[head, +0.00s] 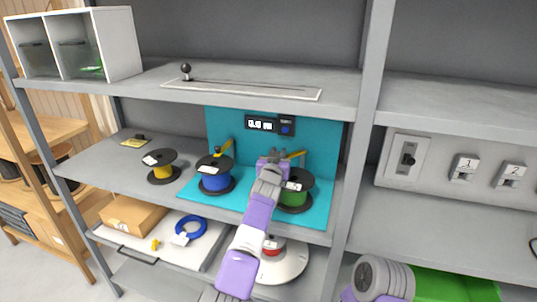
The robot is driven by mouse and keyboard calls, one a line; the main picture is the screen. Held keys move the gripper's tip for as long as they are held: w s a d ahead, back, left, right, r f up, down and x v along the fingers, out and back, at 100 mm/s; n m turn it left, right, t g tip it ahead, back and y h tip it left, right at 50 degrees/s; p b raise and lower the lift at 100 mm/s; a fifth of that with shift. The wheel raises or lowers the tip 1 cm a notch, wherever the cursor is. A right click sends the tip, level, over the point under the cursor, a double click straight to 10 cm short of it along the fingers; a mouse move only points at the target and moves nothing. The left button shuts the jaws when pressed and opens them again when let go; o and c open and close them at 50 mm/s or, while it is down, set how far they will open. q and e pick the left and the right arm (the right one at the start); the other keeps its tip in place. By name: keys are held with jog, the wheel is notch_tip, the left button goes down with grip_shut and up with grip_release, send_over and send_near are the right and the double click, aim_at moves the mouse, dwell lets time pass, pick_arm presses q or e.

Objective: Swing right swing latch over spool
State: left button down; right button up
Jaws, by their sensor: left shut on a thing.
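The right swing latch (298,154) is a yellow bar; its visible part sticks out to the right of my left gripper, above the back of the green spool. My left gripper (272,156) is shut at the latch's left part, hiding it. The right spool (295,198) is green with black flanges and a white label; my left arm hides its left side. The blue spool (215,183) stands to its left, with the yellow left latch (225,147) raised at an angle behind it. My right arm shows at the bottom right; its gripper is out of view.
A teal panel (228,124) with a small display (262,124) stands behind the spools. A yellow spool (161,172) is on the shelf at left. The tray below holds a cardboard box (133,213) and blue cable coil (190,227). A grey upright (362,120) is at right.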

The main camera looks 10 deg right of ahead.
pick_arm(q)
jog(key=shift+s+d+r, duration=0.1)
jog(key=shift+r, duration=0.1)
dwell(0.3)
jog(key=c, duration=1)
grip_release()
jog(key=shift+c, duration=0.2)
jog(key=shift+f, duration=0.1)
jog(key=shift+b+v, duration=1.95)
jog(key=shift+v, duration=1.85)
